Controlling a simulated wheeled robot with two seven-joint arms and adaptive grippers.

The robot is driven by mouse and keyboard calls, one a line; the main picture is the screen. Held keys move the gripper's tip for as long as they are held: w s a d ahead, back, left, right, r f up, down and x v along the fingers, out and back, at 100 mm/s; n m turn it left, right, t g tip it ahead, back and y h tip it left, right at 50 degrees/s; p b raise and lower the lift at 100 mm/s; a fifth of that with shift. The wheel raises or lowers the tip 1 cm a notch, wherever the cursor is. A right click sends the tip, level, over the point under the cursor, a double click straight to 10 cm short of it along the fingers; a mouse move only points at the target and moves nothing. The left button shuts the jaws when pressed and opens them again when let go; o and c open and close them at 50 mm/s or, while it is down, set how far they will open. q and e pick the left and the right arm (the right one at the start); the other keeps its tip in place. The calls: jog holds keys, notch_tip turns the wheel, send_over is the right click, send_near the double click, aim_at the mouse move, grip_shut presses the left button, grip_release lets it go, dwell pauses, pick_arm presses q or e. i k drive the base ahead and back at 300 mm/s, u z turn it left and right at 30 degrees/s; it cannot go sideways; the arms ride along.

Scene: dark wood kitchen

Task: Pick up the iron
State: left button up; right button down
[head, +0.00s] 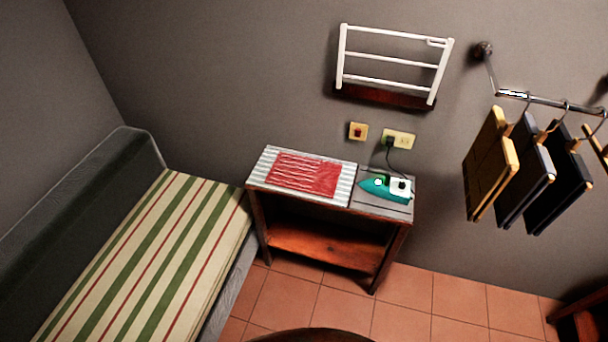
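The iron (375,191) is teal with a white and dark rear part. It rests on the right end of a small wooden table (384,230) against the back wall, with its tip toward the left. A dark cord runs from it up to a plug in the yellowish wall socket (404,140). Neither of my grippers shows in the head view, so nothing is seen touching the iron.
A red cloth (303,175) lies on the striped left part of the tabletop. A striped bed (150,260) stands to the left. A white rack (394,60) is on the wall. Folded garments (525,165) hang at right. Tiled floor (440,300) is open in front.

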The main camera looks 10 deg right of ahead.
aim_at(386, 188)
jog(key=u, duration=0.4)
jog(key=k, duration=0.35)
jog(key=z, duration=1.85)
jog(key=i, duration=1.55)
jog(key=u, duration=0.4)
